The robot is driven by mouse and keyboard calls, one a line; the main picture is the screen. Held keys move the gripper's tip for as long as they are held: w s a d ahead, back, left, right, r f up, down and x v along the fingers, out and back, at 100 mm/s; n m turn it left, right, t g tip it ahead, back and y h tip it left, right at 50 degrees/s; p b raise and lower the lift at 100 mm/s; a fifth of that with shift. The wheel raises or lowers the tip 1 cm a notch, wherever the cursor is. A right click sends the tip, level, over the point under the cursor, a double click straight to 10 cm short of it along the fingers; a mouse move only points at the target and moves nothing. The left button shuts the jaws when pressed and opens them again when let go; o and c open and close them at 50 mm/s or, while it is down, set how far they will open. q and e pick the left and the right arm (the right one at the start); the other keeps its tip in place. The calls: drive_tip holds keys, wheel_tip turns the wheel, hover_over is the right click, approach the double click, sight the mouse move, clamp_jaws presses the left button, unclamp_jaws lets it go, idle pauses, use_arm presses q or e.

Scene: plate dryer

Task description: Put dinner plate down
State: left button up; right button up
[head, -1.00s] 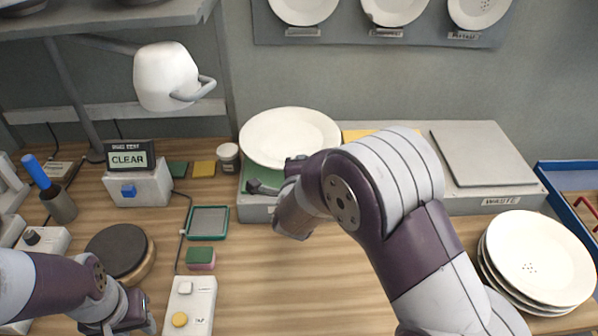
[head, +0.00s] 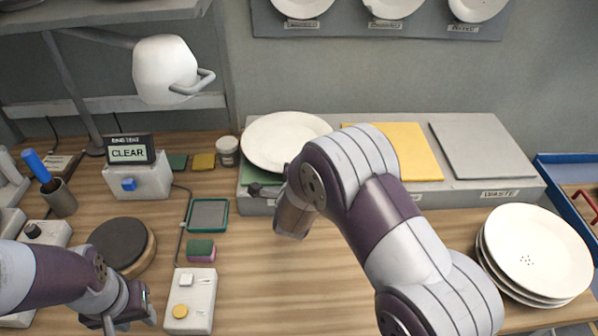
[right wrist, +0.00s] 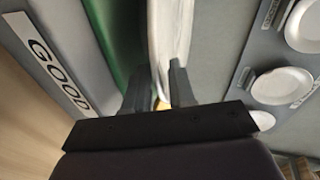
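A white dinner plate (head: 283,140) lies over the green mat (head: 245,172) on the left end of the long grey stand. Its front right part is hidden behind my right arm. My right gripper (head: 268,187) is at the plate's front rim. In the right wrist view the plate (right wrist: 170,30) passes between the fingers (right wrist: 160,95), with one finger on each side of its rim. A gap shows between the fingers, so the gripper looks open around the rim. My left gripper (head: 135,310) is low at the left, and its fingers are hard to make out.
A yellow mat (head: 415,160) and a grey panel (head: 483,150) labelled WASTE lie along the stand. Stacked plates (head: 535,255) stand at right. A jar (head: 228,150) is just left of the plate. The middle front table is clear.

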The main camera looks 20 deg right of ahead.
drive_tip(key=s+a+r+n+g+y+b, duration=0.15)
drive_tip(key=s+a+n+g+y, duration=0.35)
drive_tip(key=s, duration=0.6)
drive_tip(key=s+d+f+n+g, duration=0.1)
drive_tip(key=s+n+g, duration=0.2)
drive_tip(key=s+n, duration=0.4)
drive_tip(key=s+d+f+n+g, duration=0.2)
drive_tip(key=s+n+g, duration=0.2)
drive_tip(key=s+n, duration=0.3)
drive_tip(key=shift+s+n, duration=0.25)
drive_tip(key=shift+n, duration=0.95)
drive_tip(key=shift+d+p, duration=0.1)
drive_tip(key=shift+p, duration=0.2)
